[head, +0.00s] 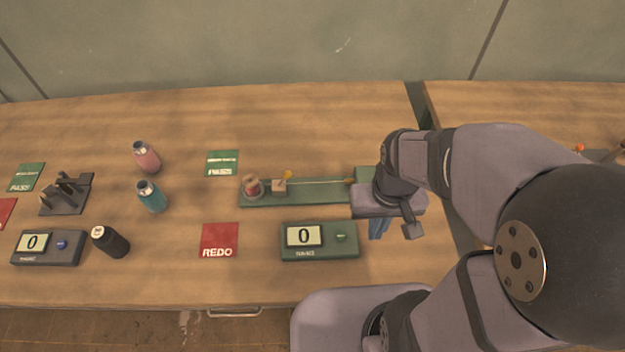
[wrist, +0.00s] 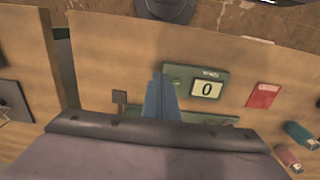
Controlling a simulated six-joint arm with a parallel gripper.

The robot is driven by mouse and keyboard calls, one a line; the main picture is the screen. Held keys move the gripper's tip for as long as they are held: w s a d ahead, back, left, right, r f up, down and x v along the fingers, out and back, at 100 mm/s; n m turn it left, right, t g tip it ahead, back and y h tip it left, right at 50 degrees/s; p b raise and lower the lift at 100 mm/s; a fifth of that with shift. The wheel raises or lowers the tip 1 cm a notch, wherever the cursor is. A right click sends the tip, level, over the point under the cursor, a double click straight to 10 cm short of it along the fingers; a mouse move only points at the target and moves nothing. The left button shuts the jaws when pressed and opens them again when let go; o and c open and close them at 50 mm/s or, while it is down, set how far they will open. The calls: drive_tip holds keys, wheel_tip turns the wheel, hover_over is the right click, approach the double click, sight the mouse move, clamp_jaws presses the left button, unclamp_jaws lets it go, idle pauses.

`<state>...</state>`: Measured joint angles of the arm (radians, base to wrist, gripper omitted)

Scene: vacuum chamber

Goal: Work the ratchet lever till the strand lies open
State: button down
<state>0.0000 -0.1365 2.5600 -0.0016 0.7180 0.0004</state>
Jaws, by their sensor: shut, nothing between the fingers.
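A long green base (head: 318,196) lies on the bench, with a reddish spool (head: 250,187) at its left end. A small tan block with a yellow top (head: 284,182) stands beside the spool. A thin pale strand (head: 325,182) runs from there rightward along the base. My gripper (head: 376,235) is over the base's right end and hides much of it. Its blue fingers are together and empty; they also show in the wrist view (wrist: 158,82). A grey block on a short stem (head: 412,231) is right of the fingers; I cannot tell whether it is the ratchet lever.
A green counter box (head: 320,253) reading 0 sits in front of the base. A red REDO card (head: 219,241) and green card (head: 222,163) lie left.

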drive_tip(key=shift+d, duration=0.1)
idle(0.7)
drive_tip(key=s+d+f+m+g+y+p, duration=0.1)
drive_tip(key=s+d+m+g+y+p, duration=0.25)
drive_tip(key=s+d+m+p, duration=0.45)
drive_tip(key=w+d+m+t+y, duration=0.1)
drive_tip(key=w+m+t, duration=0.9)
drive_tip(key=w+m, duration=1.1)
drive_tip(key=shift+d+r+m+y+b, duration=0.4)
drive_tip(key=shift+d+m, duration=0.35)
drive_tip(key=shift+m, duration=3.75)
drive_tip(key=shift+w+f+t, duration=0.1)
drive_tip(key=shift+t, duration=0.15)
